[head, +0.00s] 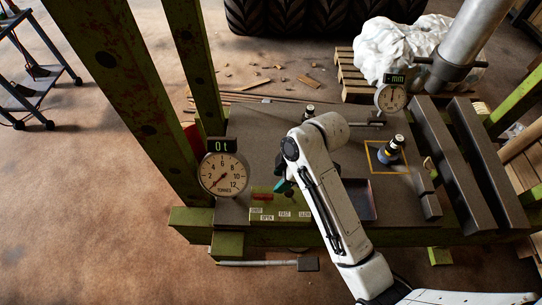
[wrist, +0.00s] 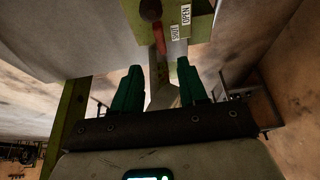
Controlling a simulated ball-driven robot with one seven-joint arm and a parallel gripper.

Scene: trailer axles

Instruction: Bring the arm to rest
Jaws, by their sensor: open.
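My gripper (wrist: 163,92) shows in the wrist view as two green fingers, set apart with nothing between them. In the head view my white arm reaches over the press bed from the lower right, and the arm hides most of the gripper; a bit of green finger shows beside a green control panel (head: 262,208). In the wrist view the panel (wrist: 200,22) is beyond the fingers, with a red lever (wrist: 157,30) with a dark knob and labels reading SHUT and OPEN. I cannot tell whether the fingers touch anything.
A green press frame (head: 125,75) surrounds the grey bed (head: 262,135). A round tonnes gauge (head: 223,174) reads 0 t. A mm dial (head: 391,97) stands at the back. A dark cylindrical part (head: 390,150) stands in a yellow square. A cart (head: 30,85) is far left; open floor lies left.

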